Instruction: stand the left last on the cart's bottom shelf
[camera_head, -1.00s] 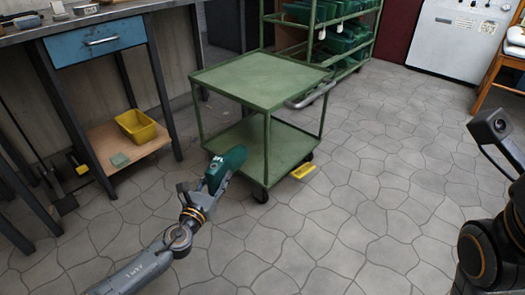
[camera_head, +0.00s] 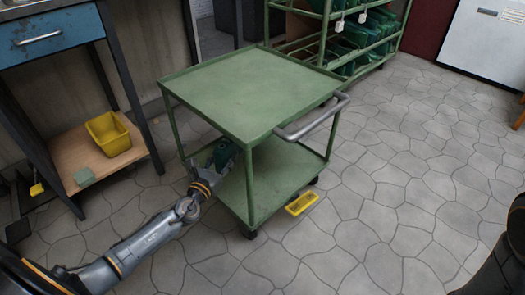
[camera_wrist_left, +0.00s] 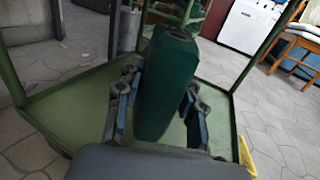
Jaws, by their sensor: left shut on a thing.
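The left last (camera_head: 222,152) is dark green. In the head view it is at the cart's left opening, between the top and the bottom shelf, partly hidden by my gripper. My left gripper (camera_head: 212,163) is shut on it. In the left wrist view the last (camera_wrist_left: 168,80) stands roughly upright between my fingers (camera_wrist_left: 158,112), over the bottom shelf (camera_wrist_left: 60,105). I cannot tell whether its base touches the shelf. The green cart (camera_head: 255,92) has a bare top and a bottom shelf (camera_head: 275,180) that looks otherwise empty. My right gripper is not in view.
A yellow object (camera_head: 301,203) lies on the floor by the cart's front wheels. A workbench with a blue drawer (camera_head: 50,37) and a yellow bin (camera_head: 108,133) stands at left. A green rack (camera_head: 330,30) of lasts stands behind. The floor at right is clear.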

